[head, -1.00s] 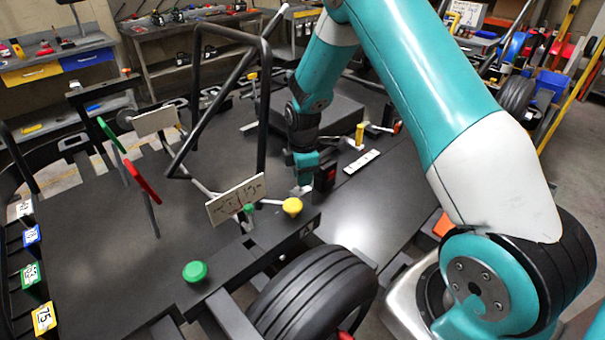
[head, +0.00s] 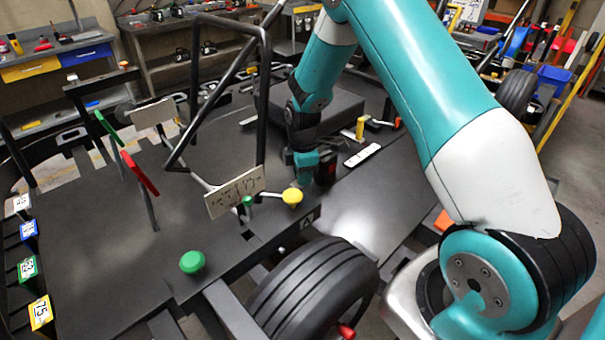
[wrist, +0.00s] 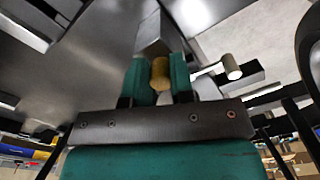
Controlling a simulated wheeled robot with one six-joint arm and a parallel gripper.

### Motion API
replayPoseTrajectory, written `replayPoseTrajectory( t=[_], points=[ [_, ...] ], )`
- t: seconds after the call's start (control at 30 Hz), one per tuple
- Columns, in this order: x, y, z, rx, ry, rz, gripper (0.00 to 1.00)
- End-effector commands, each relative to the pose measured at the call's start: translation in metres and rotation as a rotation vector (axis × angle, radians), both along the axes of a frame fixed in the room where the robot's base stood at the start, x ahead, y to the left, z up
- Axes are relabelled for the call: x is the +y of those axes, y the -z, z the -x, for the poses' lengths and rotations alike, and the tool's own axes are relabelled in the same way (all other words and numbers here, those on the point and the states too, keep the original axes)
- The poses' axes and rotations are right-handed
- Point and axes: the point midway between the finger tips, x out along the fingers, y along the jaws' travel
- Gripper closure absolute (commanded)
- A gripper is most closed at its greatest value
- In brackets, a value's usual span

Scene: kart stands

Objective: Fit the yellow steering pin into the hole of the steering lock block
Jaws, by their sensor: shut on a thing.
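In the wrist view, the yellow steering pin (wrist: 160,74) sits between the two teal fingers of my gripper (wrist: 158,80), which is shut on it. A grey block-like shape (wrist: 153,36) shows just beyond the fingertips; I cannot tell whether it is the steering lock block or whether the pin touches it. In the head view, my gripper (head: 304,178) points down, low over the dark kart deck, beside a small dark block with red on it (head: 327,168). The pin and any hole are hidden there.
A yellow knob (head: 292,196) and a pale marked plate (head: 235,192) stand close to the gripper. A black tube frame (head: 262,100) rises to its left. A yellow cylinder (head: 360,128) and a white strip (head: 362,155) lie to its right. A tyre (head: 315,290) is in front.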

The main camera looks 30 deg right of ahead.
Motion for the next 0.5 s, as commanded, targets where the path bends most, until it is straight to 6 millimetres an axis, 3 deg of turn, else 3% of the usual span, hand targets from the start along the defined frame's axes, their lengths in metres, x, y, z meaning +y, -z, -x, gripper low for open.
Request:
replayPoseTrajectory(
  t=[0.5],
  points=[
    [0.0001,0.0050,0.0000,0.000,0.000,0.000,1.00]
  ],
)
